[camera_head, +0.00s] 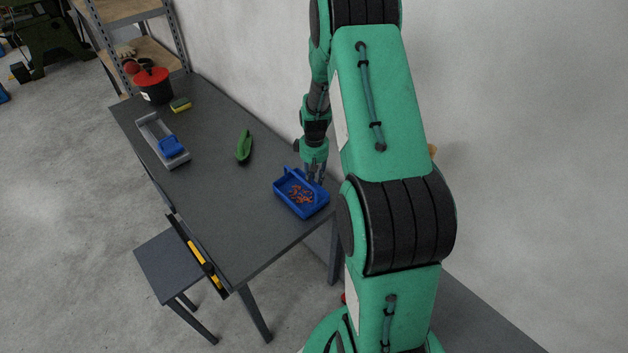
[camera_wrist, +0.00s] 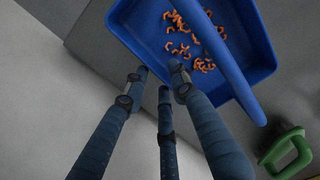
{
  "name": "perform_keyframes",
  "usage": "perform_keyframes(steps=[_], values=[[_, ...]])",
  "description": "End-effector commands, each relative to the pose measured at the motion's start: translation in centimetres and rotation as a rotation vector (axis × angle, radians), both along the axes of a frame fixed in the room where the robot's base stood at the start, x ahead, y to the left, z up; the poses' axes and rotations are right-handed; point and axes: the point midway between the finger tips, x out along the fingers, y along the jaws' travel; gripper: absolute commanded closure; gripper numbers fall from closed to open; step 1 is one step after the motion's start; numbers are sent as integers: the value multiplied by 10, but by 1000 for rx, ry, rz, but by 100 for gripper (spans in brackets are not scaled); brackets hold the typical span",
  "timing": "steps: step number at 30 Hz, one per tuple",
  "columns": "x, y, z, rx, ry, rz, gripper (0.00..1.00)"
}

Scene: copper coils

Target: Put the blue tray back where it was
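The blue tray (camera_head: 289,205) stands on the dark table near its right end. It has a raised handle and holds several small copper coils (camera_head: 302,191). In the wrist view the tray (camera_wrist: 150,45) fills the top, with its handle (camera_wrist: 215,45) slanting across it and the coils (camera_wrist: 185,45) inside. My gripper (camera_head: 315,178) is at the tray's back right edge. In the wrist view its three fingers (camera_wrist: 158,76) are apart, with tips near the tray's rim. I see nothing clasped between them; whether a finger touches the rim is unclear.
A green item (camera_head: 244,146) lies mid-table; a green loop (camera_wrist: 285,150) shows at the wrist view's lower right. A grey tray (camera_head: 153,130) holding a blue thing (camera_head: 170,145), a yellow sponge (camera_head: 180,105) and a red-lidded pot (camera_head: 153,85) stand farther left. A wall runs behind the table (camera_head: 215,190).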

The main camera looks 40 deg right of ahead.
Motion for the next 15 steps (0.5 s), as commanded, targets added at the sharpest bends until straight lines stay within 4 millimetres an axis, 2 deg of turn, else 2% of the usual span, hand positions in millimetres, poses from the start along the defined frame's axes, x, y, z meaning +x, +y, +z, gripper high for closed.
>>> perform_keyframes(steps=[15], values=[[1, -1, 82, -2, -3, 0, 74]])
